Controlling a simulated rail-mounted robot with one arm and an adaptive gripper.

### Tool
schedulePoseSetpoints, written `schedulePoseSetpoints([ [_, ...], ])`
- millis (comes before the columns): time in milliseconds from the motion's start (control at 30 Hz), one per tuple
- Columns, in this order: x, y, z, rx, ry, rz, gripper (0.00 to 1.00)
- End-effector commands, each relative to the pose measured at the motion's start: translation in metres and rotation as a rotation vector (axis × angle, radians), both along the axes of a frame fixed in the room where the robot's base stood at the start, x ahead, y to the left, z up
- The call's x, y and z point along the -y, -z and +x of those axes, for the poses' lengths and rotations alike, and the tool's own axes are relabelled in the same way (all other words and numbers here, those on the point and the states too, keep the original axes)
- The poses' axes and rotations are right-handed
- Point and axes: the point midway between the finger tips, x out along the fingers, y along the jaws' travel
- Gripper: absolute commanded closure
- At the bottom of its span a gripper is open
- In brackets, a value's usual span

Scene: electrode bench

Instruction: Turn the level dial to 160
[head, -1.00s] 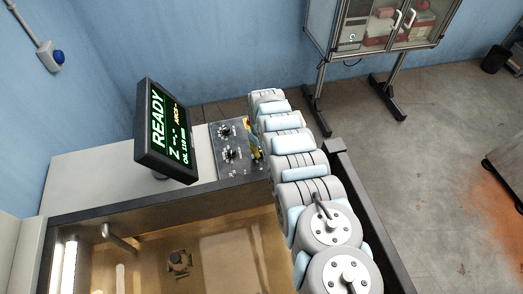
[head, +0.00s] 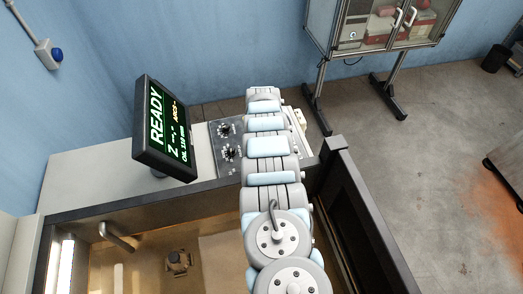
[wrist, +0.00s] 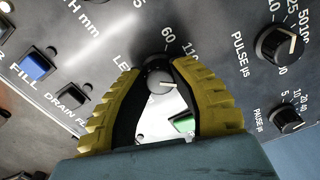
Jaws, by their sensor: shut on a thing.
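In the wrist view the level dial (wrist: 160,86) is a round dark knob with a grey cap and a white pointer mark, directed to the right in the picture. The printed 60 and 110 show above it; the rest of its scale is hidden behind the fingers. My gripper (wrist: 157,68) has its two yellow ribbed fingers closed around the dial, one on each side. In the head view my arm hides the gripper and the level dial, and the control panel (head: 216,143) shows only in part.
The pulse dial (wrist: 278,45) and pause dial (wrist: 287,121) are close on the right. The blue fill button (wrist: 37,65) and dark drain button (wrist: 73,93) are on the left. A monitor (head: 164,130) reading READY stands left of the panel, behind the open tank (head: 215,260).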

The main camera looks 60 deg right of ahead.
Motion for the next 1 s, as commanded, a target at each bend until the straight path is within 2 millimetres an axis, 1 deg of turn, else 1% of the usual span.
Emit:
schedulePoseSetpoints([
  [33, -0.0002, 0.0030, 0.0008, 0.000, 0.024, -0.001, 1.00],
  [300, -0.0006, 0.0024, -0.0004, -0.001, 0.113, 0.001, 1.00],
  [800, -0.0007, 0.0015, -0.0004, -0.001, 0.131, 0.002, 1.00],
  [833, -0.0007, 0.0015, -0.0004, -0.001, 0.131, 0.002, 0.69],
  [867, -0.0007, 0.0015, -0.0004, -0.001, 0.131, 0.002, 0.60],
  [900, -0.0006, 0.0014, -0.0004, -0.001, 0.131, 0.002, 0.49],
  [933, -0.0005, 0.0012, -0.0003, 0.000, 0.131, 0.001, 0.42],
  [1000, -0.0005, 0.0011, -0.0003, 0.000, 0.131, 0.001, 0.42],
])
